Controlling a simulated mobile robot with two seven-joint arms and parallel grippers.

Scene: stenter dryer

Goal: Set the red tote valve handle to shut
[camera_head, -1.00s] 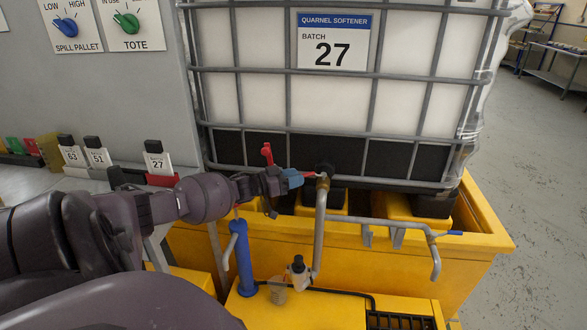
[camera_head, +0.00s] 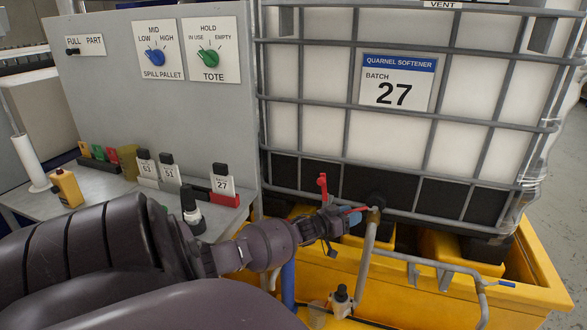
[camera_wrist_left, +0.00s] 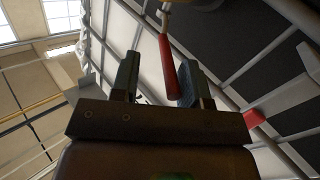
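The red tote valve handle shows in the left wrist view (camera_wrist_left: 167,68) as a red grip on a thin metal stem. It lies between the fingers of my left gripper (camera_wrist_left: 157,78), closer to the right-hand finger, with a clear gap to the left-hand one. In the head view my left gripper (camera_head: 345,219) is at the valve on the tote's front, and only a little red of the handle (camera_head: 357,209) shows beside its blue fingertip. The valve body (camera_head: 374,214) sits atop a grey pipe. The tote (camera_head: 330,100) is a white caged tank labelled batch 27. My right gripper is not in view.
A second red piece (camera_head: 322,184) stands upright on the cage left of the valve. The yellow spill pallet (camera_head: 545,292) lies below the tote. A grey panel (camera_head: 110,110) with knobs and a bench (camera_head: 105,195) with numbered tags are at the left.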

